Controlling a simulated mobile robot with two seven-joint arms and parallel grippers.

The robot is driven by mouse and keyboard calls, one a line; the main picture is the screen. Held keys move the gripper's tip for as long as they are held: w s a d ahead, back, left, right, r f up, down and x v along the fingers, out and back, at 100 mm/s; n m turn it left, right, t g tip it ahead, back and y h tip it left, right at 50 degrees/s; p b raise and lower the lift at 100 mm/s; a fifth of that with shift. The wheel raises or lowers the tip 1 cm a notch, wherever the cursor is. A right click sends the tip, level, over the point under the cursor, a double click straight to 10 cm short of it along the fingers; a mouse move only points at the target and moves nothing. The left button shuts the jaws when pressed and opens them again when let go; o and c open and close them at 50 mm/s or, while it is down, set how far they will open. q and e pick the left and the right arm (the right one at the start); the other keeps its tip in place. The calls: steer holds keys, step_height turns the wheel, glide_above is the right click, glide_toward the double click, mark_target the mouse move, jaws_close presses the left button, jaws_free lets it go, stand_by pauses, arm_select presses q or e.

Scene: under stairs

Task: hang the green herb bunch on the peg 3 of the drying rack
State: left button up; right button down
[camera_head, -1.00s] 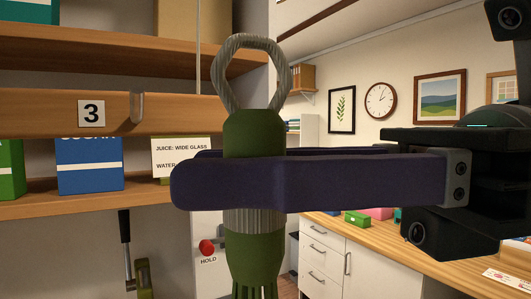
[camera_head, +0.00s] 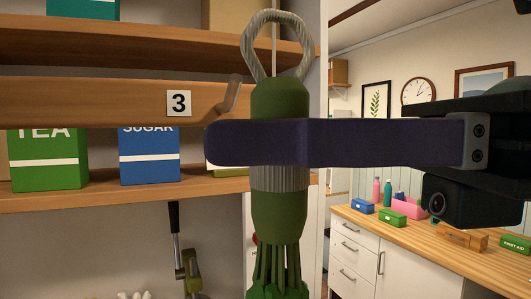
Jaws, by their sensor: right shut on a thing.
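The green herb bunch (camera_head: 279,212) hangs upright with its stems and leaves down and a grey twine loop (camera_head: 250,45) at its top. My right gripper (camera_head: 214,143) comes in from the right and is shut around the bunch's upper part, below the loop. The near dark finger hides part of the bunch and most of the far finger. My left gripper is out of view.
A green tea box (camera_head: 48,158) and a blue sugar box (camera_head: 149,155) stand on the shelf (camera_head: 110,193) below the rail. A counter (camera_head: 430,238) with small boxes lies at the right.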

steer(key=w+a+f+b, duration=0.2)
steer(key=w+a+b, duration=0.1)
steer(key=w+b, duration=0.4)
steer(key=shift+w+f+b, duration=0.2)
steer(key=shift+w+b, duration=0.15)
steer(key=shift+w, duration=0.4)
stand_by(0.7)
